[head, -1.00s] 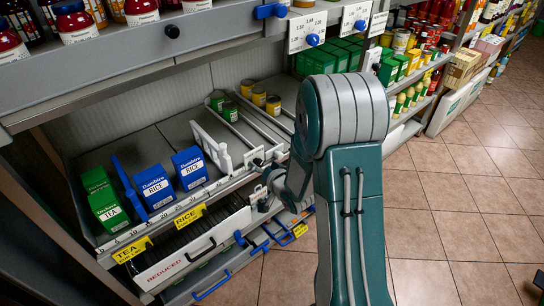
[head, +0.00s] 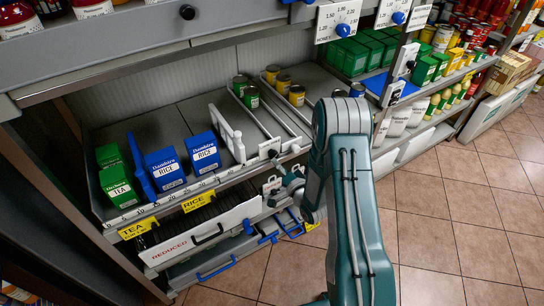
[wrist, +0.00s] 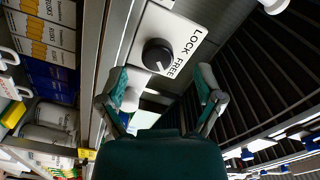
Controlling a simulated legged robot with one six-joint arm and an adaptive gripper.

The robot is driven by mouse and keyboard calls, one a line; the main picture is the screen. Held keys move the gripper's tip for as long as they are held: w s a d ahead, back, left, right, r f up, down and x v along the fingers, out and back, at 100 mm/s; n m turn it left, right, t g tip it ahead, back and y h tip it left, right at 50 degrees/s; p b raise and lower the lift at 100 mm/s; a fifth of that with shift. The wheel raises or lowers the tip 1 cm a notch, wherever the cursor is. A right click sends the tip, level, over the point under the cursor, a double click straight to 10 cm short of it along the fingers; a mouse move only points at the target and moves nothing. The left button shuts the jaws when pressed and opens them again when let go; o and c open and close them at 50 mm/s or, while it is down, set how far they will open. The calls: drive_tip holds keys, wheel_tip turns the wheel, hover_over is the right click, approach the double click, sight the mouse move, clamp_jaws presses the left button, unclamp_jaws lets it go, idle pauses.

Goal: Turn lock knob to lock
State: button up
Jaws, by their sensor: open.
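The lock knob (wrist: 158,56) is round and black with a white mark. It sits on a white plate (wrist: 191,22) lettered LOCK and FREE. The mark seems to point toward the FREE side. My gripper (wrist: 163,84) is open in the wrist view, its two fingers spread either side of the view just below the knob, with nothing between them. The knob lies beyond the fingertips, apart from them. In the head view my gripper (head: 284,181) is beside the right end of the REDUCED drawer (head: 205,232); the knob cannot be made out clearly there.
Blue RICE boxes (head: 164,170) and green TEA boxes (head: 118,187) stand on the shelf above the drawer, with a white divider (head: 228,134) and several small cans. Blue handles (head: 215,268) stick out below. Tiled floor (head: 440,225) at the right is clear.

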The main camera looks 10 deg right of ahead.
sight(275, 156)
drive_tip(key=w, duration=0.4)
drive_tip(key=shift+w+d, duration=0.1)
drive_tip(key=shift+w, duration=0.1)
drive_tip(key=shift+w+a, duration=0.15)
drive_tip(key=shift+a, duration=0.45)
drive_tip(key=c, duration=1.1)
drive_tip(key=shift+d, duration=0.3)
drive_tip(key=shift+c, duration=0.3)
